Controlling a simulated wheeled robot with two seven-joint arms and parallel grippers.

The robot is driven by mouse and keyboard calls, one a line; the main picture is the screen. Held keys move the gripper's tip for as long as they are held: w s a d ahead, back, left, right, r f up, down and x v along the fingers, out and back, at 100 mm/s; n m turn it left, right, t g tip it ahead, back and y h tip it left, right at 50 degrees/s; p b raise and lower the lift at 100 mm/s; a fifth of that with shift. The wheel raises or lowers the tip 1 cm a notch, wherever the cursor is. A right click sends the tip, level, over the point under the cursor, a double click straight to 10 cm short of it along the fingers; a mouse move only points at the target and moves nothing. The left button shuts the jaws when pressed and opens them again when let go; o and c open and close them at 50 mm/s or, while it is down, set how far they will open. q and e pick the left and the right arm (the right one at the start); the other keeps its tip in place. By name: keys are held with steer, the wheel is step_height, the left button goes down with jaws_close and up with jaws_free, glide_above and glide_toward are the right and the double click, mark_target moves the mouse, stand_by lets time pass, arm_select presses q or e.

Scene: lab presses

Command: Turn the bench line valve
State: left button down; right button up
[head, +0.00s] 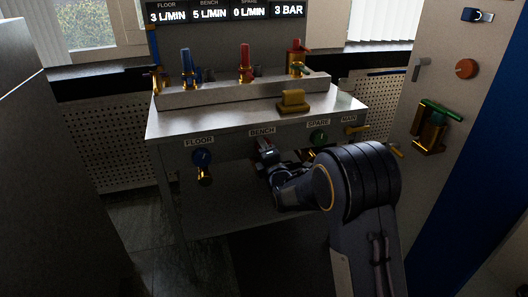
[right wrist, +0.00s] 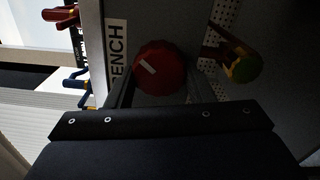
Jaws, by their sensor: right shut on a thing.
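The bench line valve is a red round knob (right wrist: 160,68) with a white mark, beside the BENCH label (right wrist: 117,55) in the right wrist view. In the head view, a little of the red knob (head: 265,144) shows under the BENCH label on the cabinet front. My right gripper (head: 267,157) reaches it from the front and is shut on the knob, a finger at each side. The gripper hides most of the knob in the head view. The display (head: 225,12) reads floor 3, bench 5 and spare 0 L/MIN, and 3 BAR. My left gripper is out of view.
The blue floor knob (head: 202,157) is to the left. The green spare knob (head: 319,137) and yellow main handle (head: 356,130) are close on the right. A panel with a green-handled valve (head: 432,125) stands at right.

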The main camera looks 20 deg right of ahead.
steer(key=shift+d, duration=0.1)
steer(key=o, duration=1)
steer(key=shift+s, duration=0.1)
steer(key=s+p, duration=0.1)
steer(key=s, duration=0.6)
steer(key=shift+s+d+p, duration=0.1)
steer(key=shift+s+p, duration=0.25)
